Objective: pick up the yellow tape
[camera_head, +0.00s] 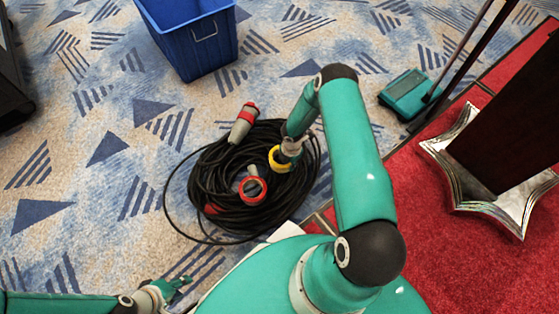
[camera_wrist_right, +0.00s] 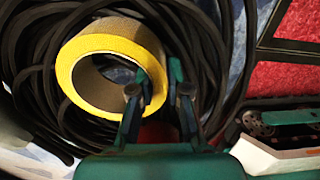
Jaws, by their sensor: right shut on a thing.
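The yellow tape (camera_head: 274,158) is a roll lying over the coiled black cable in the head view. In the right wrist view the yellow tape (camera_wrist_right: 88,58) shows its yellow side and its open middle. My right gripper (camera_head: 287,156) is at the roll's right side; in the wrist view the right gripper (camera_wrist_right: 158,82) has one finger inside the ring and one outside, shut on the wall. Whether the roll is clear of the cable I cannot tell. My left gripper (camera_head: 180,284) is low at the left, over the carpet, with its fingers too small to read.
The black cable coil (camera_head: 205,190) bears a grey-and-red plug (camera_head: 242,123) and a red ringed connector (camera_head: 252,190). A blue bin (camera_head: 200,50) stands behind. A teal box (camera_head: 407,93) and a silver star-shaped base (camera_head: 470,190) are at the right. Patterned carpet at the left is free.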

